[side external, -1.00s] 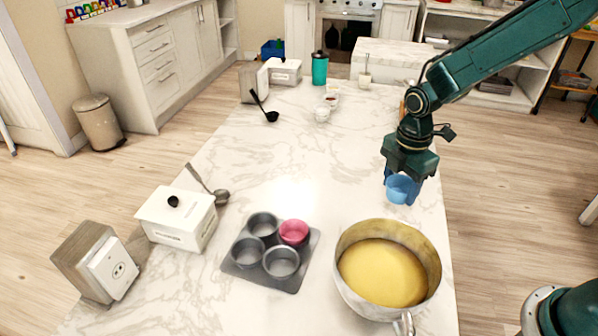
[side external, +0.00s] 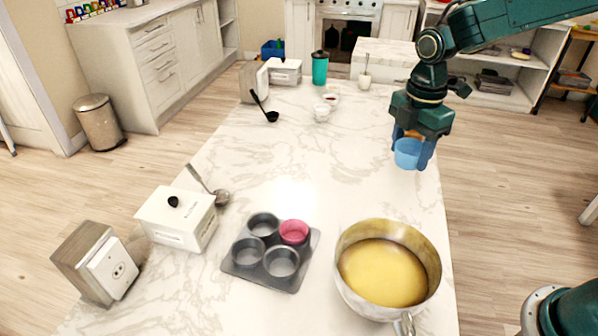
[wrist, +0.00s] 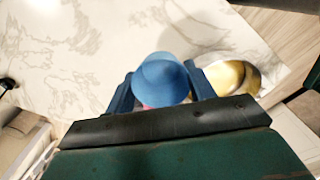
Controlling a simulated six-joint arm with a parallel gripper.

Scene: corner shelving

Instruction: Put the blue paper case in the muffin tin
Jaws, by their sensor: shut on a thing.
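The blue paper case (side external: 407,154) is held by my gripper (side external: 412,160) above the right edge of the counter, beyond the pot. In the wrist view the blue case (wrist: 162,80) sits between the two fingers of my gripper (wrist: 160,88). The dark muffin tin (side external: 259,279) lies on the counter at the middle front, left of the pot and apart from my gripper. A pink case (side external: 293,232) fills its far right cup. The other visible cups look empty.
A large pot of yellow batter (side external: 384,272) stands right of the tin. A white lidded box (side external: 177,220) and a spoon (side external: 210,186) lie to the left. The middle counter is clear.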

